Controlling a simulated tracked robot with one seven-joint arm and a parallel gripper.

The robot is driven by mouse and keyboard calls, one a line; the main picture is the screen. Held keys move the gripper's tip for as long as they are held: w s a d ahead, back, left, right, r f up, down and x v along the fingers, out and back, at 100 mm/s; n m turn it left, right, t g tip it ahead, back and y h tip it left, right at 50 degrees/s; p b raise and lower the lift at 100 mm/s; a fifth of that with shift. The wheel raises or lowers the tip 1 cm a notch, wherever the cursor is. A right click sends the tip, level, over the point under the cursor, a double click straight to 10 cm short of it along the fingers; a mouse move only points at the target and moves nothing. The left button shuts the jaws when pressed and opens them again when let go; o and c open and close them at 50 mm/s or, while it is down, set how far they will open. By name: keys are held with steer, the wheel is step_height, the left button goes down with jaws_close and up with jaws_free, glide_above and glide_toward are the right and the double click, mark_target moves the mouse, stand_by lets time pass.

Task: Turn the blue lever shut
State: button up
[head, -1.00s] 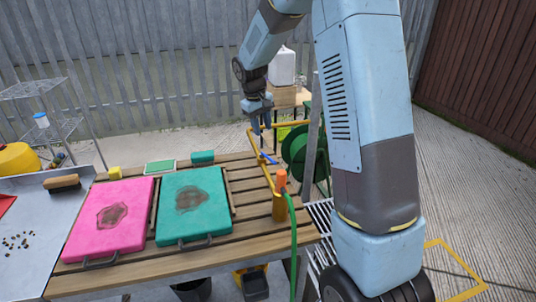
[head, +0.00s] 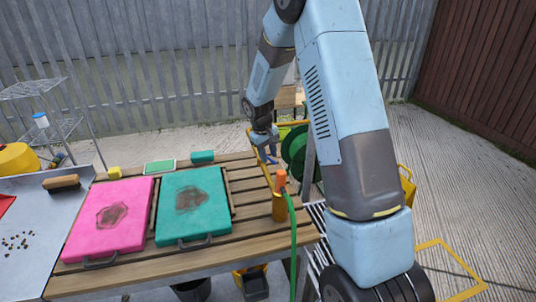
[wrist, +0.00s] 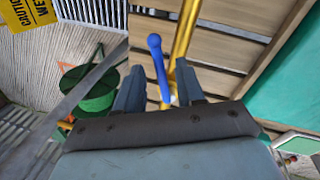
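The blue lever (wrist: 158,64) shows in the wrist view as a rounded handle beside a yellow pipe (wrist: 183,35). In the head view the yellow pipe (head: 262,160) rises at the right end of the slatted table, and a small bit of blue lever (head: 272,160) shows just below my gripper. My gripper (wrist: 160,68) is open, with one dark finger on each side of the lever in the wrist view. I cannot tell whether either finger touches it, or how deep it sits between them. The lever's pivot end is partly hidden near the right finger.
A green hose (head: 294,240) with an orange connector (head: 281,180) joins the pipe's front end. A green reel (head: 297,150) stands behind. Pink (head: 130,190) and teal (head: 215,220) pads lie on the slatted table (head: 240,180). A yellow caution sign (wrist: 28,12) shows at upper left.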

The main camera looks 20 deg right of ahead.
steer(key=shift+c, duration=0.5)
jaws_close()
stand_by(0.9)
